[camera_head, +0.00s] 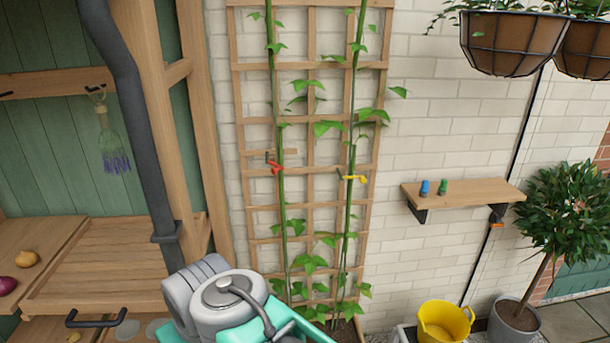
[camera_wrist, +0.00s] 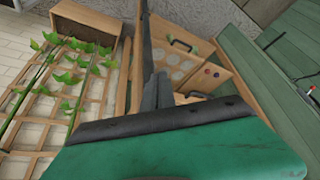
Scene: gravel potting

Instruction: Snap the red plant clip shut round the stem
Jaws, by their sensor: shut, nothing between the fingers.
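The red plant clip (camera_head: 275,168) is small and sits at the left green stem (camera_head: 281,200), about halfway up the trellis in the head view. A small dark piece sticks up at its left side. It is too small to tell whether the clip is open or closed round the stem. I cannot make it out in the wrist view. My gripper (camera_wrist: 157,78) shows in the wrist view as two dark grey fingers close together, shut and empty. It points toward the wooden shelving, with the trellis off to the left. In the head view my fingers are not visible.
A yellow clip (camera_head: 355,178) sits at the right stem. The trellis (camera_head: 238,120) stands against a pale brick wall. A wall shelf (camera_head: 470,192) holds blue and green pieces. A dark pipe (camera_head: 140,110) and wooden posts stand left. A yellow bucket (camera_head: 444,323) stands low right.

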